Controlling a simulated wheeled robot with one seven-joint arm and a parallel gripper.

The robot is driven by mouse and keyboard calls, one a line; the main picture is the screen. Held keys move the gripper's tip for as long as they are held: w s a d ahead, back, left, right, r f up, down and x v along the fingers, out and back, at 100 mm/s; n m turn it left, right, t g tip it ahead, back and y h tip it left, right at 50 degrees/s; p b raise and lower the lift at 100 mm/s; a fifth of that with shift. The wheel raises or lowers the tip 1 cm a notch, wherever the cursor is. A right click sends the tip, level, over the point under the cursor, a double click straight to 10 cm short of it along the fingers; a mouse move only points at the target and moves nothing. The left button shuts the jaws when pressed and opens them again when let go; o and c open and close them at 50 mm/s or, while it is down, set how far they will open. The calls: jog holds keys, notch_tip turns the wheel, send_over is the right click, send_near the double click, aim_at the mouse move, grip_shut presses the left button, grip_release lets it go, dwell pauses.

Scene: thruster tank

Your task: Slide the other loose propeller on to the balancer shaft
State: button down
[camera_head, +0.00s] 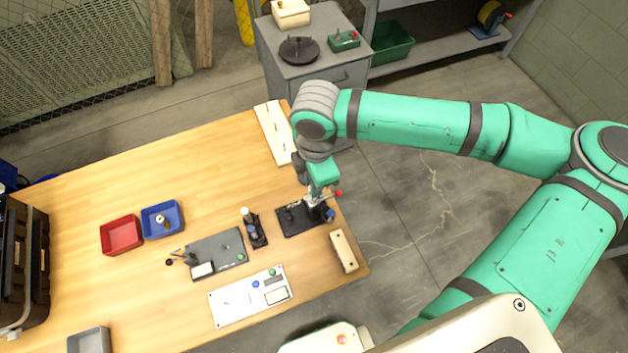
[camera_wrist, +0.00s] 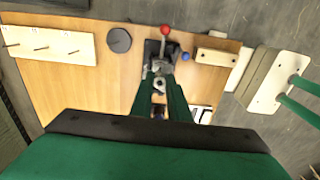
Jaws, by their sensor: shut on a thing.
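My gripper (camera_head: 318,198) points down over a black-based fixture (camera_head: 292,222) near the table's right end. In the wrist view the fingers (camera_wrist: 160,102) are closed on a small grey part, seemingly a propeller (camera_wrist: 159,86), directly in front of the fixture's metal parts. The fixture has a red-knobbed lever (camera_head: 338,193) and a blue knob (camera_head: 330,214) beside it. I cannot tell which part is the balancer shaft, or whether the propeller is around it, because the fingers cover that spot. A pale part with a dark top (camera_head: 162,220), unclear in kind, is in the blue tray (camera_head: 147,232).
A small black stand (camera_head: 262,238), a grey plate fixture (camera_head: 215,243) and a white panel (camera_head: 225,307) lie left of my gripper. A red tray (camera_head: 121,235) is farther left. A cream block (camera_head: 344,250) and pegged board (camera_head: 268,125) edge the table. A dark disc (camera_wrist: 119,40) lies nearby.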

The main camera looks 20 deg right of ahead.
jog(key=shift+f, duration=1.95)
dwell(0.6)
jog(key=c, duration=1.6)
grip_release()
notch_tip(320, 180, up, 15)
jog(key=shift+d+f, duration=0.1)
